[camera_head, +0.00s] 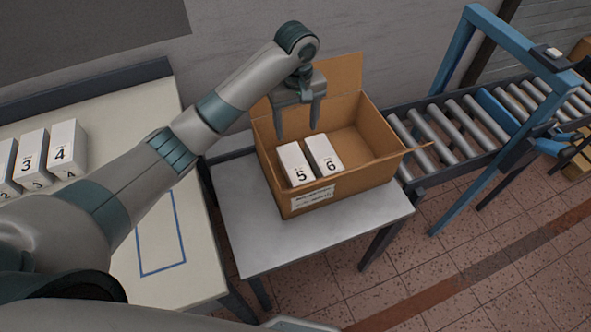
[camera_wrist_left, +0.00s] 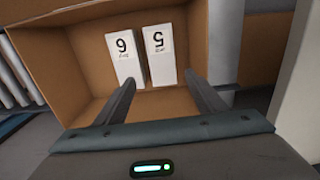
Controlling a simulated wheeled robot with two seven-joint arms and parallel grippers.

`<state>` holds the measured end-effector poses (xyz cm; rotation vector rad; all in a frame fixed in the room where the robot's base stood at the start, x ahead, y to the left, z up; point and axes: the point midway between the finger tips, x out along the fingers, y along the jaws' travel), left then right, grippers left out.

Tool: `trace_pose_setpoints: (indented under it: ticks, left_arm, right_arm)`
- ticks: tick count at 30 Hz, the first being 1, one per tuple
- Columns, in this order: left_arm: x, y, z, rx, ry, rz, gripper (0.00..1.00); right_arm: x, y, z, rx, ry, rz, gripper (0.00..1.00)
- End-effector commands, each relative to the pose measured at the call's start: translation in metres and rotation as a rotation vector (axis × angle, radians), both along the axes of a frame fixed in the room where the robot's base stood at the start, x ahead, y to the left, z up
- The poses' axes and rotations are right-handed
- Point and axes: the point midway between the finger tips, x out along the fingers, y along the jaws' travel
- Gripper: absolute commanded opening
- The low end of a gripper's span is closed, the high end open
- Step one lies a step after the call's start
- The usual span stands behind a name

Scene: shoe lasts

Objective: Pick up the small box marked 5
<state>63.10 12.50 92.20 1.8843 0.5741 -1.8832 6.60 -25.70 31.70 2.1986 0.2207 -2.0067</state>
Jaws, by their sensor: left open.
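The small white box marked 5 (camera_head: 296,165) stands inside the open cardboard carton (camera_head: 351,186), near its front left corner. The white box marked 6 (camera_head: 324,155) stands close beside it on the right. My left gripper (camera_head: 298,131) is open and empty, pointing down over the carton above and behind the two boxes. In the left wrist view the box marked 5 (camera_wrist_left: 160,55) and the box marked 6 (camera_wrist_left: 125,58) appear upside down ahead of the fingers (camera_wrist_left: 163,97). The fingers appear apart from both boxes. My right gripper is not in view.
The carton stands on a grey side table (camera_head: 262,240) with its flaps open. A table (camera_head: 200,262) at left holds more white boxes, including 3 (camera_head: 31,158) and 4 (camera_head: 66,147), and a blue outlined rectangle. A roller conveyor (camera_head: 445,130) lies at right.

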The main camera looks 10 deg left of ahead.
Motion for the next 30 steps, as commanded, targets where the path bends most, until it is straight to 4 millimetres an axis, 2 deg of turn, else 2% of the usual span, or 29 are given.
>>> trace_pose_setpoints:
  ticks: [9, 18, 24, 30]
  left_arm:
    - [-0.002, 0.0, -0.048, 0.0, 0.005, 0.0, 0.64]
    - [-0.002, 0.001, -0.098, 0.002, 0.004, 0.001, 0.64]
    - [0.0, 0.001, -0.115, 0.001, 0.001, 0.0, 0.64]
    - [-0.001, 0.001, -0.117, 0.001, 0.001, 0.0, 0.64]
  right_arm:
    - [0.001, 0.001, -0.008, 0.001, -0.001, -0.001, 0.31]
    - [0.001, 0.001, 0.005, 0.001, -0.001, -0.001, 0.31]
    - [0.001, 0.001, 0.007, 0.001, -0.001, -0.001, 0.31]
    - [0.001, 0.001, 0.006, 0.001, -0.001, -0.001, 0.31]
